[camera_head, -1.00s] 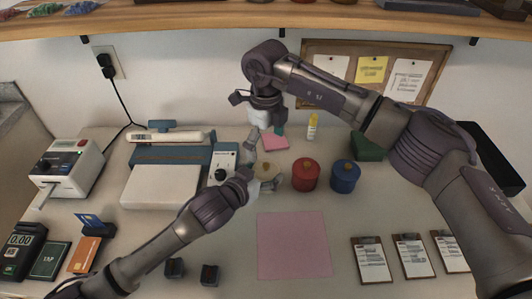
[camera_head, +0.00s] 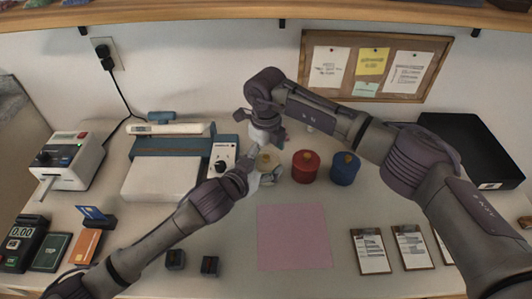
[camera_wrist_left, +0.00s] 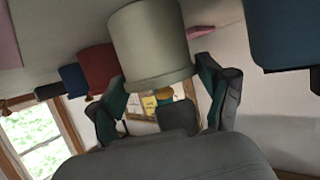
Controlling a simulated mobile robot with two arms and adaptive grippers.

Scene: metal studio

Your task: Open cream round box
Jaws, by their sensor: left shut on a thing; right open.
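The cream round box (camera_head: 264,160) stands on the counter, left of a red round box (camera_head: 305,167) and a blue round box (camera_head: 345,169). My left gripper (camera_head: 262,178) is shut on the cream box from its near side. In the left wrist view the cream box (camera_wrist_left: 150,45) sits between my left gripper's two dark fingers (camera_wrist_left: 165,85). My right gripper (camera_head: 266,140) is open just above the cream box's top. It partly hides the top, and I cannot tell whether it touches the lid.
A pink mat (camera_head: 293,237) lies in front of the boxes. A blue and white machine (camera_head: 165,180) stands to the left. Clipboards (camera_head: 370,251) lie at the front right, and a black tray (camera_head: 470,150) is at the back right. A shelf (camera_head: 200,17) runs overhead.

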